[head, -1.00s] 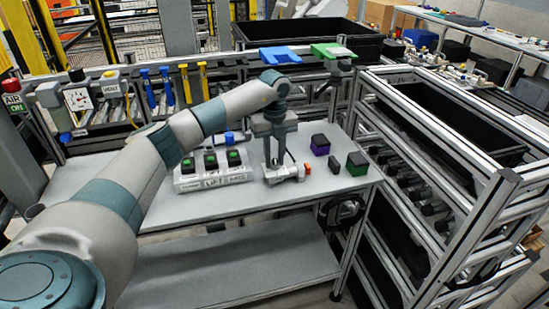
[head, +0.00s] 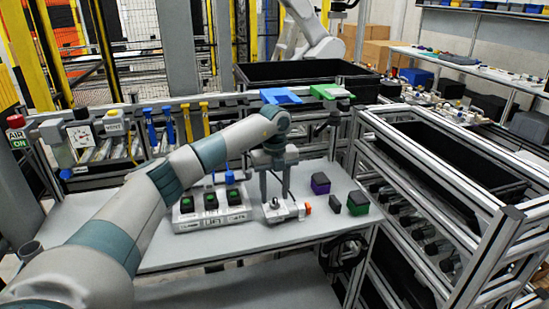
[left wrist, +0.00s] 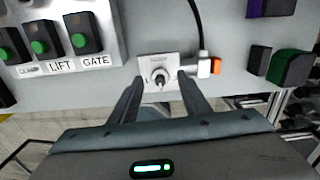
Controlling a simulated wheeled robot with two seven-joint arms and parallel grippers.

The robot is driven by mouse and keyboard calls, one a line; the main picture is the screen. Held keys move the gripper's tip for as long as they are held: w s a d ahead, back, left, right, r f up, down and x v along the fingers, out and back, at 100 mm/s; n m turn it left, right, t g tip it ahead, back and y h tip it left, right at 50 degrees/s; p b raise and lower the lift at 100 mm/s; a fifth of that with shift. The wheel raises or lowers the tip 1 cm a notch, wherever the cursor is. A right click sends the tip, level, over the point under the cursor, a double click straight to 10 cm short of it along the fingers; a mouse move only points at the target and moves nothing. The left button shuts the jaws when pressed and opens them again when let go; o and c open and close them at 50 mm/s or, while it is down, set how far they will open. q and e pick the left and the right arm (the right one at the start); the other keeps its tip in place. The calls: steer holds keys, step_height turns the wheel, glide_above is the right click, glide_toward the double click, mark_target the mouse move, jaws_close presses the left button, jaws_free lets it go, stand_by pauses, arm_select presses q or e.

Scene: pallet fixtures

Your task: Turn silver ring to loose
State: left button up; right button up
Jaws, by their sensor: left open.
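The silver ring (left wrist: 160,76) is a small round metal collar with a dark centre, on a pale square plate in the left wrist view. The small fixture (head: 284,211) that carries it stands on the grey bench, and the ring itself is too small to make out clearly there. My left gripper (head: 275,192) points down over this fixture. In the left wrist view my left gripper (left wrist: 160,84) is open, with one finger on each side of the ring and visible gaps between. Contact with the ring does not show. My right gripper is not in view.
A white button box (head: 212,210) with green buttons stands left of the fixture. A connector with an orange end (left wrist: 215,66) and a black cable sit close right of the ring. A purple-topped block (head: 320,183) and a green block (head: 358,203) stand further right, before a metal rack (head: 455,200).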

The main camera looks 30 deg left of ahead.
arm_select(q)
step_height(320, 180, up, 4)
steer(key=shift+r+b, duration=0.25)
steer(key=shift+b, duration=0.4)
step_height(320, 180, up, 11)
steer(key=b, duration=0.1)
steer(key=shift+b, duration=0.3)
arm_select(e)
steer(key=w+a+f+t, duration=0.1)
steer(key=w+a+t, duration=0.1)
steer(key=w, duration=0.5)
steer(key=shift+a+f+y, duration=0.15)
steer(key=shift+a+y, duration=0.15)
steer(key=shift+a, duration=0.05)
